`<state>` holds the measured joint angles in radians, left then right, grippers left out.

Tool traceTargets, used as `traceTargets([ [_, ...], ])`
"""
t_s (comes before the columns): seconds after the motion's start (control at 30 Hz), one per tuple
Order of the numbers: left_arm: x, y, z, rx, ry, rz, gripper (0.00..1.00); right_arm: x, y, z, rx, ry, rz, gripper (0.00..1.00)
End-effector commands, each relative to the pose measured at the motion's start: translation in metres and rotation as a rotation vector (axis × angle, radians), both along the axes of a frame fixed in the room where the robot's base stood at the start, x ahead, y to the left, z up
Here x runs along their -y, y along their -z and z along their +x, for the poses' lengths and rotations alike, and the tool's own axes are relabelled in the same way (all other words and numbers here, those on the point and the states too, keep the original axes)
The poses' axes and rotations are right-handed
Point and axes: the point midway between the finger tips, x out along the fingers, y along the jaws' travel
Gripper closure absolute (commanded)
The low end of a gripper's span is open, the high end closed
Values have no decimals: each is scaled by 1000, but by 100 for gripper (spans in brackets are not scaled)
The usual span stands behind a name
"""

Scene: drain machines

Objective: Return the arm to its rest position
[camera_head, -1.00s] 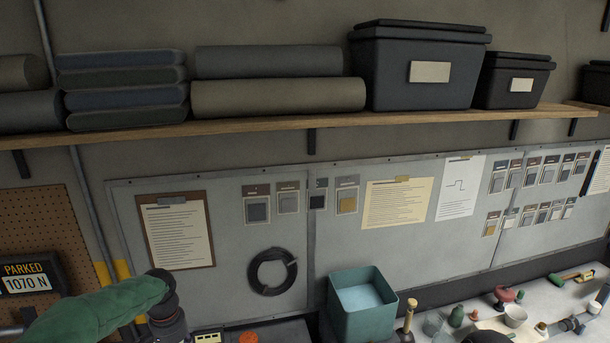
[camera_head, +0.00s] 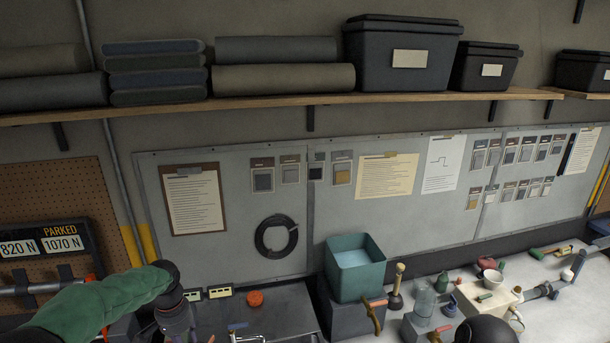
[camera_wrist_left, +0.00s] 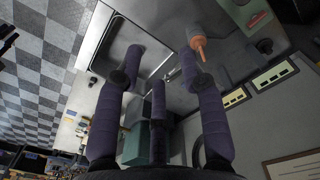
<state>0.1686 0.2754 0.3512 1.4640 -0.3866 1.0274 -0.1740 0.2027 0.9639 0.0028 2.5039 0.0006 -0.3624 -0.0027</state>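A teal bin (camera_head: 355,275) stands on a grey block right of the left arm. An orange knob (camera_head: 255,298) and a faucet (camera_head: 246,338) are nearby. Bottles and fittings crowd the bench on the right. A shelf (camera_head: 280,104) with boxes and rolls runs above.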

Motion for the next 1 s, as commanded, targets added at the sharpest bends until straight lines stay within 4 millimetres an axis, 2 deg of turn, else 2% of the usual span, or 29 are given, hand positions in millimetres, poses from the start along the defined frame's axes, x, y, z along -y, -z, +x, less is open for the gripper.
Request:
traceTargets([
  [0.27, 25, 49, -6, -4, -8, -57, 60, 0, 0, 1, 2, 1, 0, 74],
  [0.43, 48, 91, -16, -8, -27, -109, 60, 0, 0, 0, 1, 0, 0, 74],
  [0.57, 74, 134, -34, -15, -55, -164, 60, 0, 0, 0, 1, 0, 0, 74],
  [0.67, 101, 178, -59, -27, -99, -218, 60, 0, 0, 1, 1, 0, 0, 74],
  [0.8, 143, 236, -113, -48, -201, -293, 60, 0, 0, 1, 1, 0, 0, 74],
  [0.9, 165, 264, -151, -61, -279, -323, 60, 0, 0, 1, 1, 0, 0, 74],
  [1.0, 179, 280, -184, -71, -343, -337, 60, 0, 0, 1, 1, 0, 0, 74],
])
